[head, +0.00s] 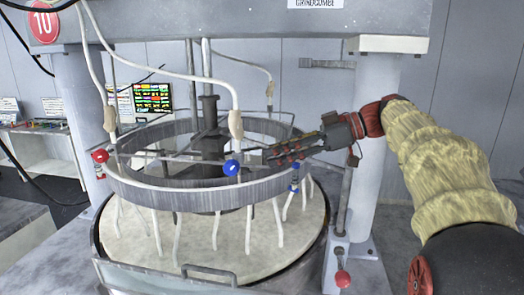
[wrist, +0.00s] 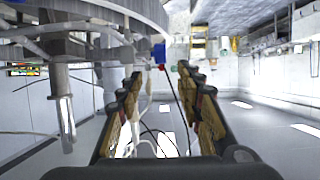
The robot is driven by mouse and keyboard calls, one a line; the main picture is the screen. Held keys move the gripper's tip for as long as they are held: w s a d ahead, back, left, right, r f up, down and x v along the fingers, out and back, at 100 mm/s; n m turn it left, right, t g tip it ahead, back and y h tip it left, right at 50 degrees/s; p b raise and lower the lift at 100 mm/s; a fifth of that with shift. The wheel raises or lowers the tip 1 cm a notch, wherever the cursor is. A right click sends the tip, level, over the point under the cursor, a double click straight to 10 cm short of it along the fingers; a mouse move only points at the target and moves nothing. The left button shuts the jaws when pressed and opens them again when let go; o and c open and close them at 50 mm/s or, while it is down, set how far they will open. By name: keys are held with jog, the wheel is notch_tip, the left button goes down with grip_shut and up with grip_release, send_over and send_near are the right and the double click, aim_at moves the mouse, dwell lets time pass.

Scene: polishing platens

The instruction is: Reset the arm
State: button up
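My arm comes in from the right of the head view in a tan padded sleeve with red and black joints. My gripper (head: 272,154) is at its end, pointing left, at the right part of the grey ring (head: 190,198) above the platen. In the wrist view my gripper (wrist: 160,76) shows two black fingers with worn yellow pads, spread apart with nothing between them. The ring's underside or edge (wrist: 125,10) fills the upper left there. A blue valve knob (wrist: 159,52) shows beyond the fingertips. Whether the gripper touches the ring I cannot tell.
The pale round platen (head: 190,240) lies below the ring, with several white hoses hanging over it. A white column (head: 370,150) stands behind my wrist. A red-knobbed lever (head: 342,279) stands at the front.

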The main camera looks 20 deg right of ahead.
jog(key=s+a+f+m+g+h, duration=0.3)
jog(key=s+a+f+m+h, duration=0.25)
jog(key=s+a+f, duration=0.65)
jog(key=s+d+f+m+t+h, duration=0.1)
jog(key=s+f+m+h, duration=0.4)
jog(key=s+f, duration=0.8)
notch_tip(320, 180, down, 5)
jog(key=shift+s+d+r+m+h, duration=0.2)
jog(key=shift+m+h, duration=0.15)
dwell(1.9)
